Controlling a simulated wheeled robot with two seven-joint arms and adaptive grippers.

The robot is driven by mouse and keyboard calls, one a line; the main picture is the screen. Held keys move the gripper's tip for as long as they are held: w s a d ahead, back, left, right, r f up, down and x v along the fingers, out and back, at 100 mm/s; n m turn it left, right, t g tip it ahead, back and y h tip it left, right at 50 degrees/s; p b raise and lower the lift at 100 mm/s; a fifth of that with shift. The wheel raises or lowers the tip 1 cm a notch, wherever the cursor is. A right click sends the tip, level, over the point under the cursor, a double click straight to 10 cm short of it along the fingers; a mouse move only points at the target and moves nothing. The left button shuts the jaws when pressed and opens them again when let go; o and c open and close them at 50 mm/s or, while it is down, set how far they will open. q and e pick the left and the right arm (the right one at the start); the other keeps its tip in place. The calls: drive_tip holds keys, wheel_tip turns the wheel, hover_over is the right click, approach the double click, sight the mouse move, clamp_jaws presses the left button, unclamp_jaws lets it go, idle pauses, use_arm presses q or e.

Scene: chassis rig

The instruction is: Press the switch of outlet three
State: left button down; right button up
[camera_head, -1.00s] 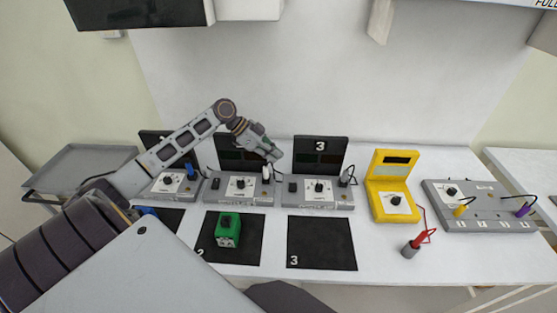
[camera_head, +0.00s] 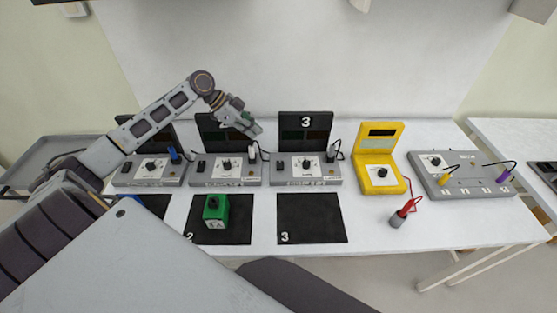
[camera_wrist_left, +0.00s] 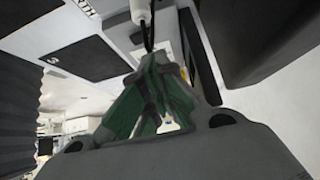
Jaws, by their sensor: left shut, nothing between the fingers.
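Outlet three is the grey box (camera_head: 308,182) with a white dial plate and a black sign panel (camera_head: 305,145) marked 3. My left gripper (camera_head: 257,130) is shut and empty, above and between outlet two (camera_head: 226,180) and outlet three, apart from the switch. The left wrist view shows its green fingers (camera_wrist_left: 155,62) closed together, close to a white plug (camera_wrist_left: 140,12) and its cable. My right gripper is out of view.
The first outlet (camera_head: 150,175) stands at left. Black mats lie in front; mat three (camera_head: 311,220) is empty, and a green block (camera_head: 215,209) sits on mat two. A yellow meter (camera_head: 380,172), red probe (camera_head: 402,212) and grey panel (camera_head: 465,182) are at right.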

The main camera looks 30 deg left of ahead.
use_arm(q)
drive_tip(key=shift+s+a+f+g+y+b, duration=0.3)
drive_tip(key=shift+s+a+f+g+b, duration=0.15)
drive_tip(key=shift+a+b, duration=0.1)
drive_tip(key=shift+s+d, duration=0.1)
drive_tip(key=shift+s, duration=0.2)
drive_tip(key=shift+s+d+b, duration=0.15)
drive_tip(key=shift+b, duration=0.2)
drive_tip(key=d, duration=0.1)
drive_tip(key=d+r+h, duration=0.1)
drive_tip(key=d+h, duration=0.1)
drive_tip(key=shift+w+d+r+n+t, duration=0.25)
drive_tip(key=shift+w+d+r+n, duration=0.05)
drive_tip(key=shift+w+n, duration=0.1)
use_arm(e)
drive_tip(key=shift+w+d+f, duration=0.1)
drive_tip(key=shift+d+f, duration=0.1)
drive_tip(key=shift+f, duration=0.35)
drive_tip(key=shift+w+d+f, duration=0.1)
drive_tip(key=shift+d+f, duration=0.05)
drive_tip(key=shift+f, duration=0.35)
use_arm(q)
drive_tip(key=shift+d+f, duration=0.15)
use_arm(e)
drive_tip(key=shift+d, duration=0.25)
